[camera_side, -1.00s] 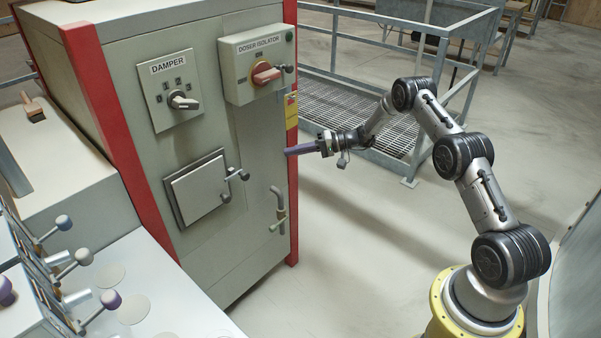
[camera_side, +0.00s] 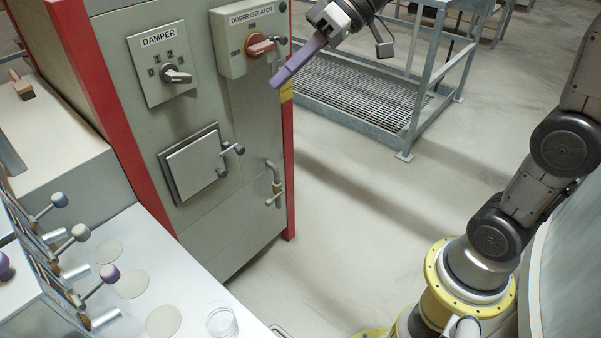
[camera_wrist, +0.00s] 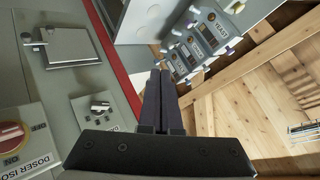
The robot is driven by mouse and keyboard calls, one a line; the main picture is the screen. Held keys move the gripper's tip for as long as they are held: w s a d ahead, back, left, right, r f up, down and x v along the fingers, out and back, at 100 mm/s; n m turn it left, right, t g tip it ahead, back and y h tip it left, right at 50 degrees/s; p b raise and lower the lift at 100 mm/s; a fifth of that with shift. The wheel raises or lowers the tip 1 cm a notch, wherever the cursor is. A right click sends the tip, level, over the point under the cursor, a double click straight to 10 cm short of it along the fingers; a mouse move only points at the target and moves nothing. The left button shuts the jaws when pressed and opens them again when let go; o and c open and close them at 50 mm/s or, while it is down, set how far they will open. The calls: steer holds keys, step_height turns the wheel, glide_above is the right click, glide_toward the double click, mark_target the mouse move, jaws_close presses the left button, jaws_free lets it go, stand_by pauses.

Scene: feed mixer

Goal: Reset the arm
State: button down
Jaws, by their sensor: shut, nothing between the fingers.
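My gripper (camera_side: 284,79) is at the top middle of the side view, its purple fingers shut with nothing between them. The fingers point down and left, in front of the right side of the grey cabinet (camera_side: 215,115) in the picture. In the wrist view my gripper (camera_wrist: 162,75) shows its two dark fingers side by side. The upper part of my arm runs out of the side view at the top.
The cabinet carries a damper switch (camera_side: 176,76), a red doser isolator knob (camera_side: 259,46), a small hatch (camera_side: 193,164) and a latch handle (camera_side: 275,180). A railed grating platform (camera_side: 350,95) stands behind. A white bench (camera_side: 140,240) with levers is at left. Floor between cabinet and base is clear.

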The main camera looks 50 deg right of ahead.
steer(key=s+d+f+h, duration=0.2)
steer(key=s+f+h, duration=0.1)
steer(key=s, duration=0.6)
steer(key=s+d+f+h, duration=0.2)
steer(key=s+f+h, duration=0.1)
steer(key=s, duration=0.7)
steer(key=s+d+f+m+h, duration=0.2)
steer(key=d+f+m+h, duration=0.1)
steer(key=d, duration=0.3)
steer(key=shift+f+m+t, duration=0.4)
steer(key=shift+f, duration=0.15)
